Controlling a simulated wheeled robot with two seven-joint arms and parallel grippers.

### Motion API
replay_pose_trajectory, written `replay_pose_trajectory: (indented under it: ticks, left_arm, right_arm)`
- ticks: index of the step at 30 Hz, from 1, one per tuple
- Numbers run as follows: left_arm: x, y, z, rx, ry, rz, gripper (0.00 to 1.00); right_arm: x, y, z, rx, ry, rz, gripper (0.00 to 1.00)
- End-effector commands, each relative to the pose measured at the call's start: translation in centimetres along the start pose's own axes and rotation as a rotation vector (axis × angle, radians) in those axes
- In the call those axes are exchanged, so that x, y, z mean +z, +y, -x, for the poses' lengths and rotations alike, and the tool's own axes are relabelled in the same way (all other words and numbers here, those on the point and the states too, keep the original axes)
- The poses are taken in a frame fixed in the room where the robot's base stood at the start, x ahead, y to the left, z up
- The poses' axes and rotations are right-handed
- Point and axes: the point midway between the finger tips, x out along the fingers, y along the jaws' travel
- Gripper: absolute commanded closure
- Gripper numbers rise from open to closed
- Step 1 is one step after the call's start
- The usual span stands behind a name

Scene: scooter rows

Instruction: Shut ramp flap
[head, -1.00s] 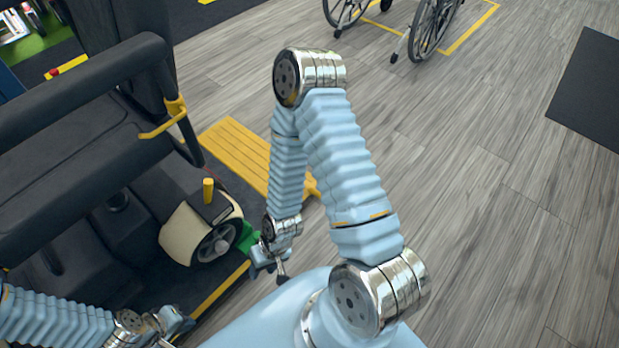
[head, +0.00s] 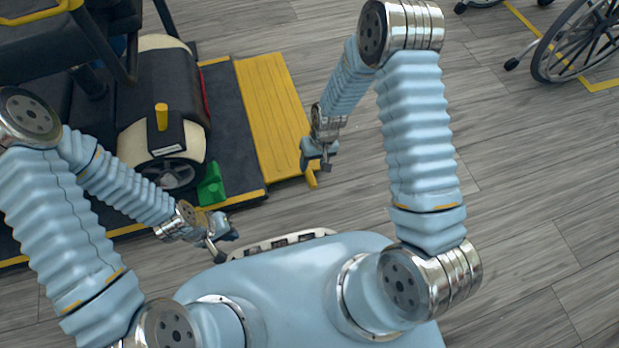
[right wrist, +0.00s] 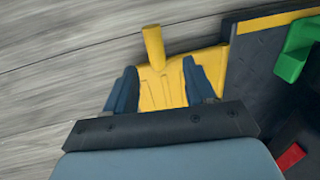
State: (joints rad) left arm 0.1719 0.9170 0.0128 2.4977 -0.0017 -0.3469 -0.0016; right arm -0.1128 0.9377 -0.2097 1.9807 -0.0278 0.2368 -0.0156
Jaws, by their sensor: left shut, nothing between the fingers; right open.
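The yellow ribbed ramp flap (head: 268,105) lies low, seemingly flat on the floor, along the right edge of a dark platform. A short yellow handle (head: 309,178) sticks out at its near right corner. My right gripper (head: 318,163) is open and empty beside that corner, above the floor. In the right wrist view the flap (right wrist: 172,80) and its handle (right wrist: 154,47) show ahead of and between the open fingers (right wrist: 160,92); I cannot tell whether they touch. My left gripper (head: 223,243) is shut and empty near the platform's front edge.
The dark platform (head: 225,130) carries a cream and black scooter (head: 165,110), with a green wheel chock (head: 211,184) at its front. A wheelchair (head: 585,45) stands at the upper right. The wooden floor right of my right arm is clear.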

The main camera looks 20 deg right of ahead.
Motion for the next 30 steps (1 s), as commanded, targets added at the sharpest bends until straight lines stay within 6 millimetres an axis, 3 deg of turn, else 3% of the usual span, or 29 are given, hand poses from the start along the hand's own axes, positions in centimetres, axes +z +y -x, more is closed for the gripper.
replay_pose_trajectory:
  ticks: [3,9,15,23,30]
  left_arm:
    - [0.0,-0.4,-0.9,-0.001,0.002,0.002,1.0]
    - [-0.1,-0.7,-1.6,-0.001,0.004,0.002,1.0]
    - [-0.1,-0.7,-1.8,-0.001,0.005,0.002,1.0]
    - [-0.1,-0.7,-1.8,-0.001,0.005,0.002,1.0]
    - [-0.1,-0.7,-1.8,-0.001,0.005,0.002,1.0]
  right_arm:
    - [0.1,0.0,-3.3,-0.001,-0.003,0.001,0.45]
    - [0.1,0.0,-6.7,-0.001,-0.002,-0.001,0.45]
    - [0.0,0.0,-8.0,-0.001,0.0,0.0,0.45]
    - [0.0,-0.1,-8.1,-0.001,0.0,0.0,0.45]
    - [0.1,0.0,-8.1,-0.001,0.0,0.0,0.81]
